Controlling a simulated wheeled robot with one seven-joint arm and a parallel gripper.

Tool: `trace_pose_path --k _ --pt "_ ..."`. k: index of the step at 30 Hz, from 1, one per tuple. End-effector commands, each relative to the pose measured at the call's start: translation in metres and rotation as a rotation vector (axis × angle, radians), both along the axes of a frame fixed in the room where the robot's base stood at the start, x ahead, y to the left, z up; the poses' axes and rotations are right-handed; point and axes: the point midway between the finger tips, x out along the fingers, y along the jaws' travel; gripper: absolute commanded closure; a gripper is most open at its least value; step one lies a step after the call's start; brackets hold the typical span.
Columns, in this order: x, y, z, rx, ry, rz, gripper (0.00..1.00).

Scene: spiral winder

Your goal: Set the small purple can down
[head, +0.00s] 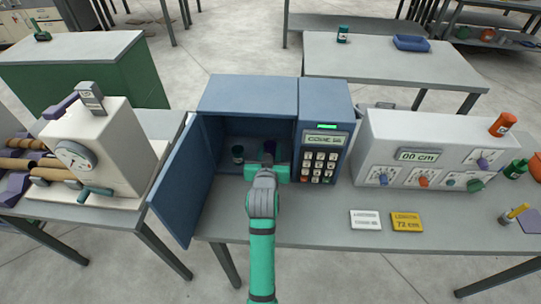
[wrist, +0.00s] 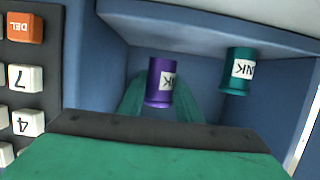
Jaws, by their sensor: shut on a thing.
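The small purple can (wrist: 160,84) has a white label and is between the fingers of my gripper (wrist: 163,100), which is shut on it. In the head view my gripper (head: 268,170) reaches into the open blue cabinet (head: 247,95). The purple can (head: 270,146) shows only as a dark sliver there, mostly hidden by my gripper. The wrist view is upside down. Whether the can touches the cabinet floor (wrist: 200,24) I cannot tell.
A dark teal can (head: 238,153) stands in the cabinet to the left, apart from the purple one; it also shows in the wrist view (wrist: 237,72). The open door (head: 178,185) is on the left. A keypad panel (head: 321,155) borders the opening on the right.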

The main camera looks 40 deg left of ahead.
Motion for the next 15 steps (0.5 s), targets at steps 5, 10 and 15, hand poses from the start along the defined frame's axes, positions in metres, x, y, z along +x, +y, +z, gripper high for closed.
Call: trace_pose_path --k 5,10,15 --pt "0.0 -0.001 -0.024 -0.002 0.002 -0.001 0.92" --pt "0.001 -0.001 -0.028 0.0 0.0 -0.003 0.92" --pt "0.001 -0.001 -0.028 0.0 0.001 -0.002 0.92"
